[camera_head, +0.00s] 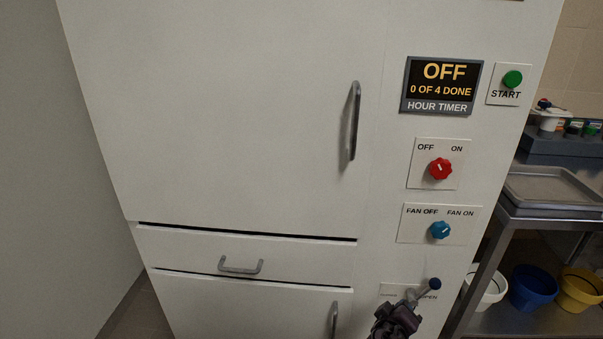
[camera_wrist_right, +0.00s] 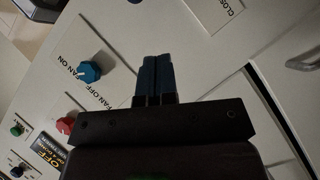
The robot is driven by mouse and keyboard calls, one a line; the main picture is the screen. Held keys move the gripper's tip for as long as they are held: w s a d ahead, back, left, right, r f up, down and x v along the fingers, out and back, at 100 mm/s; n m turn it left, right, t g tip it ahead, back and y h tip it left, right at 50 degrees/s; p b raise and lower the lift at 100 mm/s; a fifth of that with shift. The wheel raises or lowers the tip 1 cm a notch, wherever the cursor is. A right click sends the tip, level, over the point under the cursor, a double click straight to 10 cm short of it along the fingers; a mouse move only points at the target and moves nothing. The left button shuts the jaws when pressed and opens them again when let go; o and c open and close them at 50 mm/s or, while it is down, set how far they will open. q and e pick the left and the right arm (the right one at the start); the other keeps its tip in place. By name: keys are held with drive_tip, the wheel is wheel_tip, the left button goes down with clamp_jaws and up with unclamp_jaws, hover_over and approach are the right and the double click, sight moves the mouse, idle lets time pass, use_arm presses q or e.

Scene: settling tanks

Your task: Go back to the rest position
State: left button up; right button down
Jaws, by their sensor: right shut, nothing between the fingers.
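My right gripper (camera_head: 432,285) is at the bottom of the head view, in front of the lower right of the white cabinet's panel. It partly covers a label on which OPEN can be read. In the right wrist view its dark blue fingers (camera_wrist_right: 155,78) are together, with nothing visible between them. Whether the fingertips touch the panel cannot be told. My left gripper is not in view.
The cabinet has a red knob (camera_head: 440,169), a blue knob (camera_head: 441,230), a green START button (camera_head: 512,79) and an OFF display (camera_head: 442,86). Door handles (camera_head: 354,120) and a drawer handle (camera_head: 241,266) stick out.

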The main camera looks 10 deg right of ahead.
drive_tip(key=s+d+f+m+g+y, duration=0.1)
drive_tip(key=s+f+g+y, duration=0.2)
drive_tip(key=s, duration=1.1)
drive_tip(key=s+d+f+m+g+y, duration=0.1)
drive_tip(key=s+f+g, duration=0.3)
drive_tip(key=s, duration=1.1)
drive_tip(key=s+a+r+g+y, duration=0.2)
drive_tip(key=s+r, duration=0.1)
drive_tip(key=s, duration=0.5)
drive_tip(key=s+a+r+g+y, duration=0.2)
drive_tip(key=s+a, duration=0.1)
drive_tip(key=s, duration=0.5)
drive_tip(key=s+a+r+g+y, duration=0.1)
drive_tip(key=s+a+r+y, duration=0.15)
drive_tip(key=s, duration=0.55)
drive_tip(key=w+f+n+t, duration=0.1)
drive_tip(key=w+t, duration=1.1)
drive_tip(key=w, duration=0.6)
use_arm(q)
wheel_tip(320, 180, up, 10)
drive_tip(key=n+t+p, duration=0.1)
drive_tip(key=p, duration=1.2)
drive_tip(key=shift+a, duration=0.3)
use_arm(e)
wheel_tip(320, 180, up, 10)
drive_tip(key=m+t, duration=0.1)
drive_tip(key=shift+s+d, duration=0.15)
